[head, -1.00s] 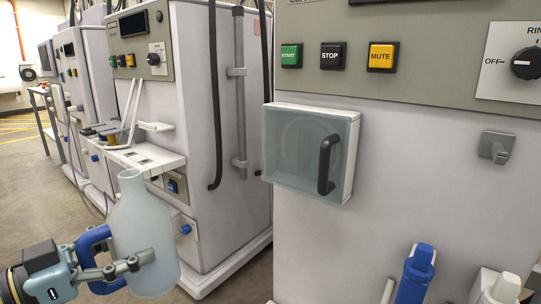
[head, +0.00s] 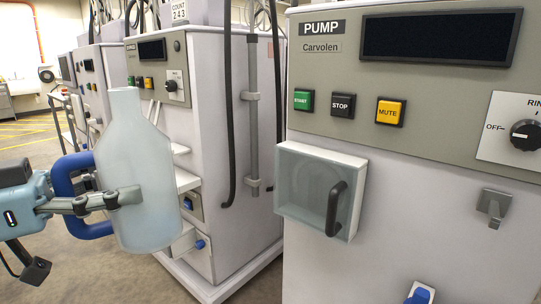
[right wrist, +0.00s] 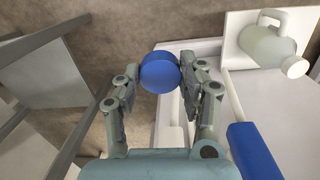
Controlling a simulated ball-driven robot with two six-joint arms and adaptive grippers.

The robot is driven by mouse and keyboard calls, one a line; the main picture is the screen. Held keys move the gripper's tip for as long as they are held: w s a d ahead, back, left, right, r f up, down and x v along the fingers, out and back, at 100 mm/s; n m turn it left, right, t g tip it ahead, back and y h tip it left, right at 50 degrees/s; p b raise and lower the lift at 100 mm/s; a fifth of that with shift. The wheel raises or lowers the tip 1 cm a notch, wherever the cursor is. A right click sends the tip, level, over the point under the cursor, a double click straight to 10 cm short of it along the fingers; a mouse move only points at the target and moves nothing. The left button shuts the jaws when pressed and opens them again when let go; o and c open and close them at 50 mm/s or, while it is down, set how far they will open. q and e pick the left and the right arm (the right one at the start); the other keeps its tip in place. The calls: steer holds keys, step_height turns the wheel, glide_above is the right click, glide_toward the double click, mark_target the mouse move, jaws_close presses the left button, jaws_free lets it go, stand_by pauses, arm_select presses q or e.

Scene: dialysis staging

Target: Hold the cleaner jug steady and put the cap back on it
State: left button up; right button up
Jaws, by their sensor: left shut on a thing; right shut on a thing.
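The cleaner jug (head: 140,165) is a pale translucent bottle with a blue handle (head: 68,178), upright at the left of the head view. Its neck shows no cap. My left gripper (head: 122,198) is shut on the jug at the handle side and holds it up in front of the machines. In the right wrist view, my right gripper (right wrist: 160,80) is shut on a round blue cap (right wrist: 160,72), held between its fingertips. The right gripper is outside the head view, and the cap is apart from the held jug.
A pump machine (head: 400,160) with a clear-fronted box (head: 305,185) and a black handle fills the right. Another machine (head: 215,130) stands behind the jug. The right wrist view shows another pale jug (right wrist: 268,42) with a whitish cap and a blue bar (right wrist: 255,150).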

arm_select(q)
steer(key=w+d+f+m+g+h, duration=0.1)
steer(key=d+m+g, duration=0.3)
steer(key=d+g, duration=0.2)
steer(key=w+d+f+m+g+h, duration=0.1)
steer(key=d+m+g, duration=0.3)
steer(key=d, duration=0.5)
steer(key=shift+g+h, duration=0.7)
steer(key=shift+g, duration=0.4)
steer(key=shift+d, duration=0.1)
